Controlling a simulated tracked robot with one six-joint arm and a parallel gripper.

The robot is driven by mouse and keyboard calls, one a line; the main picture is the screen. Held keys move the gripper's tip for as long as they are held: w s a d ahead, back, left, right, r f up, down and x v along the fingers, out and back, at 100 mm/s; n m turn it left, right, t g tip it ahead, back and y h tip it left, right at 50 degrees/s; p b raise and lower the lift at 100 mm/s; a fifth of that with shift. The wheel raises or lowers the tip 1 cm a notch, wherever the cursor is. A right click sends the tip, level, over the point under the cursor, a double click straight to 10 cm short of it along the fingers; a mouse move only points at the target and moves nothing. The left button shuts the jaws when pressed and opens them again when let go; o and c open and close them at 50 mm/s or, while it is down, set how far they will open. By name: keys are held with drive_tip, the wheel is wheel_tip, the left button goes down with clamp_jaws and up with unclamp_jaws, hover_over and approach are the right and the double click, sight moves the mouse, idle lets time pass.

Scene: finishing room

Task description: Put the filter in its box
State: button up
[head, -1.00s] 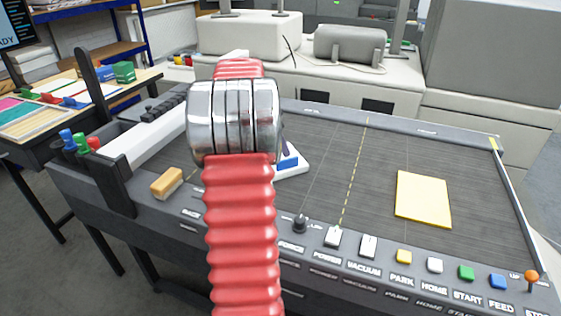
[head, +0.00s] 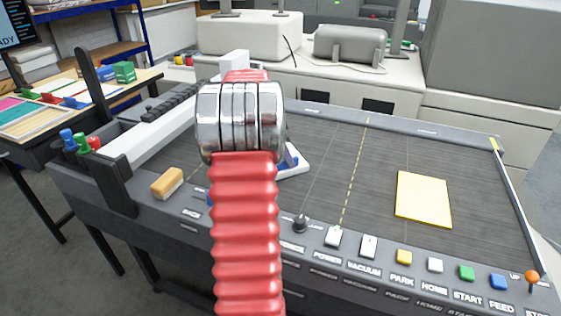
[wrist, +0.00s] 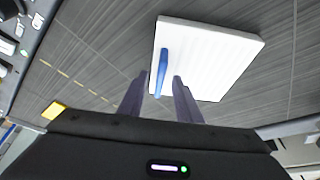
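A flat white square piece (wrist: 215,62) lies on the dark table in the wrist view, with a narrow blue bar (wrist: 162,72) along its left part. I cannot tell whether this is the filter or its box. In the head view its white edge (head: 300,168) shows just right of my red arm, which hides the rest. My gripper (wrist: 160,78) is open, and its two dark fingers reach toward the piece. The blue bar lies between the finger lines, just ahead of the tips. I cannot tell whether the fingers touch it.
A yellow pad (head: 423,199) lies on the right of the ruled table (head: 330,150). A tan block (head: 166,183) sits on its front left edge. Buttons and switches (head: 403,257) line the front panel. A dark post and coloured pegs (head: 80,142) stand at the left.

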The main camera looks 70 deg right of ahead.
drive_tip(key=shift+c, duration=0.3)
clamp_jaws()
idle(1.2)
